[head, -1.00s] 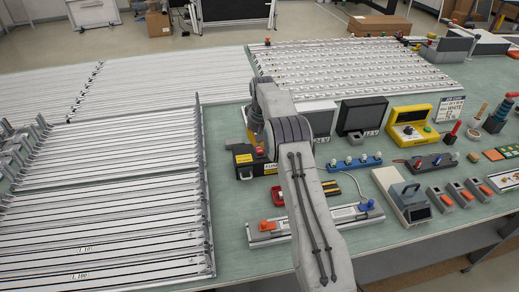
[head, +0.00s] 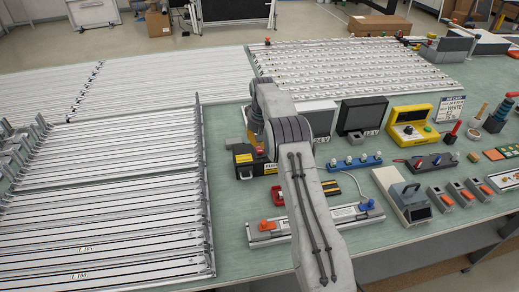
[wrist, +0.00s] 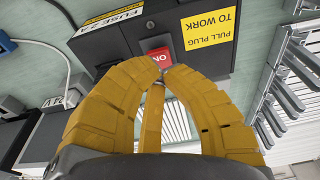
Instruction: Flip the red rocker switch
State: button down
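The red rocker switch (wrist: 160,57) sits in the face of a dark box (wrist: 195,17) and carries the word ON, upside down in the wrist view. My gripper (wrist: 164,73) has its yellow fingers together, with the tips at the lower edge of the switch. The fingers hold nothing visible. I cannot tell whether the tips touch the switch, and they cover part of it. In the head view the dark box (head: 243,161) stands just left of my arm, which hides much of it and of the gripper.
Yellow labels flank the switch, including PULL PLUG TO WORK (wrist: 210,27). Metal racks (head: 110,200) fill the left. Bare green bench shows in front of the box.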

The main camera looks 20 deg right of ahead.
aim_at(260, 151)
jog(key=shift+f+b, duration=1)
jog(key=shift+f, duration=0.75)
dwell(0.8)
jog(key=shift+r, duration=0.1)
jog(key=shift+r+p, duration=3.05)
jog(key=shift+r, duration=0.4)
